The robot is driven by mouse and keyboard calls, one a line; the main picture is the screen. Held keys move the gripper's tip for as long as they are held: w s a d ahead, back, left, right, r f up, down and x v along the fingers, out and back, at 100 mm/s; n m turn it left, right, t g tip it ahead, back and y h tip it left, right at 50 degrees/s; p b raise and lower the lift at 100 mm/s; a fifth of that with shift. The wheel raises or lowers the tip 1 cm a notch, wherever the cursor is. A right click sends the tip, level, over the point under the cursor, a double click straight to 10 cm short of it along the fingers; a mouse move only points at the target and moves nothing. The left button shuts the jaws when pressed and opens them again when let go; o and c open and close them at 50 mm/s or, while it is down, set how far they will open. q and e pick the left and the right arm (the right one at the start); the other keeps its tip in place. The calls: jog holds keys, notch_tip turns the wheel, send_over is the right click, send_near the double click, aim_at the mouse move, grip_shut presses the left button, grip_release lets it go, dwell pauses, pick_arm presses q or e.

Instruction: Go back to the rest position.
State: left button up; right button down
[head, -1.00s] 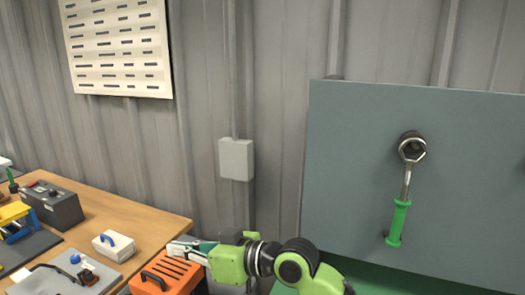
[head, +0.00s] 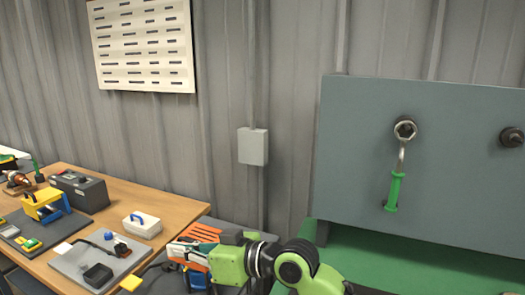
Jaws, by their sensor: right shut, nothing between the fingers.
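My right gripper (head: 178,250) shows at the bottom middle of the head view, at the end of my green and black arm. It points left and its fingers are shut with nothing between them. It overlaps the view of an orange slotted thing (head: 203,232) behind it; I cannot tell whether they touch. My left gripper is not in view.
A wooden bench (head: 170,205) at left holds a dark box (head: 82,190), a white case (head: 142,224), a grey tray (head: 70,262) and a yellow tool (head: 45,204). A green-handled wrench (head: 395,190) hangs on a grey panel (head: 450,165) at right, beside a dark knob (head: 511,137).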

jog(key=s+d+f+m+t+h, duration=0.1)
jog(key=s+d+f+m+h, duration=0.3)
jog(key=d+f, duration=0.55)
jog(key=s+d+f+m+h, duration=0.15)
jog(key=s+d+f, duration=0.45)
jog(key=f, duration=0.6)
jog(key=s+d+f+m+g+h, duration=0.2)
jog(key=s+d+f+h, duration=0.25)
jog(key=s+d, duration=0.55)
jog(key=s+d+f+m+g+h, duration=0.15)
jog(key=s+d+f+h, duration=0.4)
jog(key=d, duration=0.75)
jog(key=s+f+y+b, duration=0.1)
jog(key=s+f+b, duration=0.15)
jog(key=f, duration=1.35)
jog(key=s+f+b, duration=0.2)
jog(key=f+b, duration=0.1)
jog(key=f, duration=1.3)
pick_arm(q)
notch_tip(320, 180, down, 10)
jog(key=b, duration=0.4)
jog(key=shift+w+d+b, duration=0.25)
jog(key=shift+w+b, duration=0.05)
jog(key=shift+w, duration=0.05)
pick_arm(e)
jog(key=s+d+f+g, duration=0.2)
jog(key=s+f, duration=1.4)
jog(key=f, duration=0.5)
jog(key=shift+s+d, duration=0.2)
jog(key=shift+s, duration=0.2)
